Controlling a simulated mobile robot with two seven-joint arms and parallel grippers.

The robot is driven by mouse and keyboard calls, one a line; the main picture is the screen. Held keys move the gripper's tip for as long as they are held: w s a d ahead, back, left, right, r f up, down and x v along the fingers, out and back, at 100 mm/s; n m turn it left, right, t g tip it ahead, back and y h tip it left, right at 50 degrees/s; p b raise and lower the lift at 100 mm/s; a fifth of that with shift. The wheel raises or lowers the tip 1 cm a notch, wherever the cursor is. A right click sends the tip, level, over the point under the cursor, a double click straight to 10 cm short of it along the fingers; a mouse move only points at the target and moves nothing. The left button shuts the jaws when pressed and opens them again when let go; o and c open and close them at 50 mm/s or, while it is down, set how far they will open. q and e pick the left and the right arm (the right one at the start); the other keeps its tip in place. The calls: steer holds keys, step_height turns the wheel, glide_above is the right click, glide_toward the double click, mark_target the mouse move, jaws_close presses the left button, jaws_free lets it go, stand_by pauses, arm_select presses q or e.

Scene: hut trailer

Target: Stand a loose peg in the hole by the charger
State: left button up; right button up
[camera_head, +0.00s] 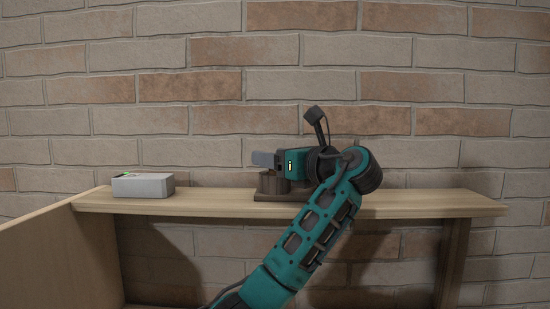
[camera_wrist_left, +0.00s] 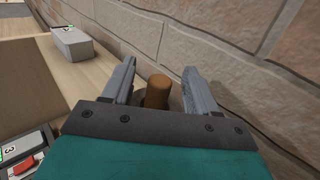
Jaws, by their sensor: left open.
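My left gripper (camera_head: 263,159) reaches over the shelf from the right, its fingers pointing left. In the left wrist view the open fingers (camera_wrist_left: 157,78) stand apart, with a brown round wooden peg (camera_wrist_left: 157,91) showing between them and gaps on its sides. In the head view, brown wooden round pieces (camera_head: 270,182) stand upright on a flat dark wooden base (camera_head: 268,197) just below the gripper. The hole is not visible. A light grey box with a small green light, likely the charger (camera_head: 143,186), sits at the shelf's left; it also shows in the left wrist view (camera_wrist_left: 73,44).
The pale wooden shelf (camera_head: 430,203) is clear to the right and between charger and base. A brick wall (camera_head: 150,90) stands close behind. A wooden side panel (camera_head: 60,250) runs at left. A box with a red part (camera_wrist_left: 25,165) shows low in the left wrist view.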

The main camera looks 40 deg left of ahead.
arm_select(q)
steer(key=s+d, duration=0.1)
steer(key=d, duration=1.2)
stand_by(0.4)
